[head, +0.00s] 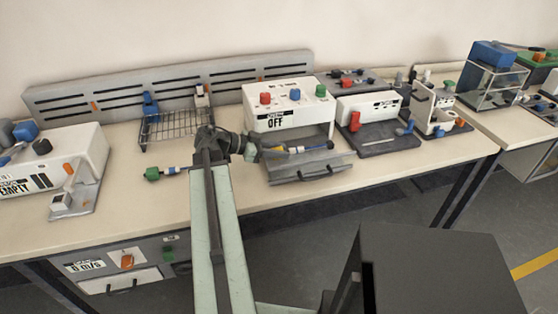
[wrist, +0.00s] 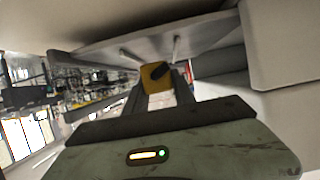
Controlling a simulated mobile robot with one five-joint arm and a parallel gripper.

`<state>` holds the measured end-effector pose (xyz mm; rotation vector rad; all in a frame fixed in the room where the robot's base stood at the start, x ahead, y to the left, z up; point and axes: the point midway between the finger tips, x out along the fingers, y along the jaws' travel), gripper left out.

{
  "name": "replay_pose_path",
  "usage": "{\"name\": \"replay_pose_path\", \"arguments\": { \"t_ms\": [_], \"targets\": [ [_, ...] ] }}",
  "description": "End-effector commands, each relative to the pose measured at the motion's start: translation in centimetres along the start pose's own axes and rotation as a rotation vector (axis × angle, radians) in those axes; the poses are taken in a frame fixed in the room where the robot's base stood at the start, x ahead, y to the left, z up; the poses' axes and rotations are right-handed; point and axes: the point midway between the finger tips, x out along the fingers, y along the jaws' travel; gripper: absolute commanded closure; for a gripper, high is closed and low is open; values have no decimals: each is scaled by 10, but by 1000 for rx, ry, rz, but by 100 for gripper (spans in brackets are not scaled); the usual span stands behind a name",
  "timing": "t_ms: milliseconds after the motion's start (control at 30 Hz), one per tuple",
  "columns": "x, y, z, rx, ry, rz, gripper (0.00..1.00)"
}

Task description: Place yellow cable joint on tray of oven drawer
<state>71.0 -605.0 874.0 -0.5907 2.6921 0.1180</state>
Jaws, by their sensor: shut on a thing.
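The yellow cable joint (head: 282,149) is a thin piece with yellow and blue parts in the head view. Its yellow part (wrist: 153,77) shows between the fingertips in the wrist view. My gripper (head: 262,151) is shut on it, at its left end in the head view. The joint is over the grey tray of the pulled-out drawer (head: 312,172), below the white oven (head: 284,118) marked OFF. I cannot tell whether the joint touches the tray. My gripper also shows in the wrist view (wrist: 160,90), with pale grey drawer surfaces (wrist: 130,45) close around it.
A green and blue cable joint (head: 164,173) lies on the table left of my arm. A wire rack (head: 175,127) stands behind it. A white device on a dark base (head: 378,138) is right of the drawer. The table's front left (head: 120,220) is clear.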

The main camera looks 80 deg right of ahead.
Motion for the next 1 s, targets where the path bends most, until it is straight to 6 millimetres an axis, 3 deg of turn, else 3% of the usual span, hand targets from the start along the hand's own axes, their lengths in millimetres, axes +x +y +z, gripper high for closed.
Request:
{"name": "replay_pose_path", "arguments": {
  "t_ms": [33, 67, 433, 467, 533, 867, 1000],
  "targets": [
    [7, 0, 17, 0, 0, 0, 100],
    [8, 0, 21, 0, 1, 0, 100],
    [8, 0, 22, 0, 0, -1, 100],
    [8, 0, 21, 0, 0, -1, 67],
    [8, 0, 20, 0, 0, -1, 48],
    [6, 0, 18, -1, 0, -2, 48],
    [-12, -1, 15, -2, 0, -5, 48]
  ]
}}
